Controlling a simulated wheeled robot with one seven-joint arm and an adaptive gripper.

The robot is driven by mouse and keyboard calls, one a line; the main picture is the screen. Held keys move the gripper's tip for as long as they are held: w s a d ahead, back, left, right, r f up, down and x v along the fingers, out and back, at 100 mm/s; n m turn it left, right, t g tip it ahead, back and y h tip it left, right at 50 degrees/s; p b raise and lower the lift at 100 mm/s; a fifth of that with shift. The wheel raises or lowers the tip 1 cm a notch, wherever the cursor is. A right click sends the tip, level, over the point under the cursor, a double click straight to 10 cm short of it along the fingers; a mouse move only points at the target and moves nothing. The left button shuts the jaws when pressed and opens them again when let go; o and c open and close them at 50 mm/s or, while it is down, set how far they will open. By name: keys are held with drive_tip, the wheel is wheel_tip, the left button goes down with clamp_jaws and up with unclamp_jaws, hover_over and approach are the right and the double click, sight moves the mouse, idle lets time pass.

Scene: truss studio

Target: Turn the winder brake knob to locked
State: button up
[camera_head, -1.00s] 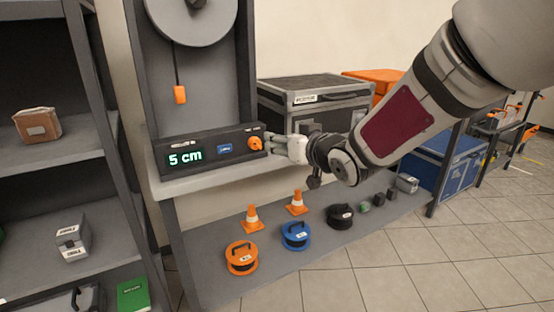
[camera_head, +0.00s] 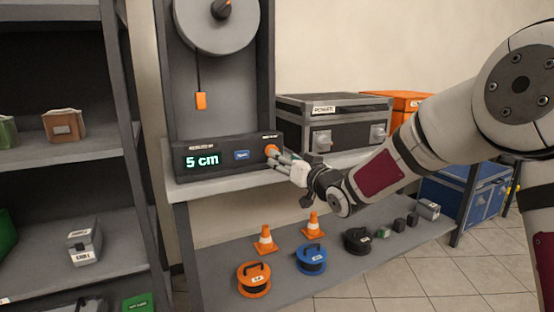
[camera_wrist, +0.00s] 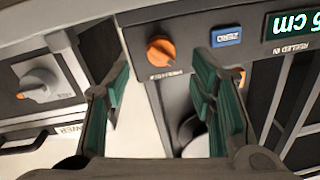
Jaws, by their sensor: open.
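The orange brake knob (camera_head: 271,150) is at the right end of the dark winder panel (camera_head: 225,143). It also shows in the wrist view (camera_wrist: 161,50), upside down, with a pointer whose setting I cannot tell. My gripper (camera_head: 279,160) is at the panel's right end, close to the knob and partly in front of it. In the wrist view my gripper (camera_wrist: 160,90) has its two green-padded fingers wide apart and empty. The knob appears in the gap between them, beyond the tips; I see no clear contact. The panel display (camera_head: 202,160) reads 5 cm.
A blue button (camera_head: 241,155) sits left of the knob. A grey drum (camera_head: 215,22) and a hanging orange weight (camera_head: 201,101) are above. A black case (camera_head: 333,124) stands close on the right. Cones and reels (camera_head: 254,279) occupy the lower shelf.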

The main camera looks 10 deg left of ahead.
drive_tip(key=shift+b+x, duration=0.45)
drive_tip(key=shift+x, duration=2.3)
drive_tip(key=c, duration=1.2)
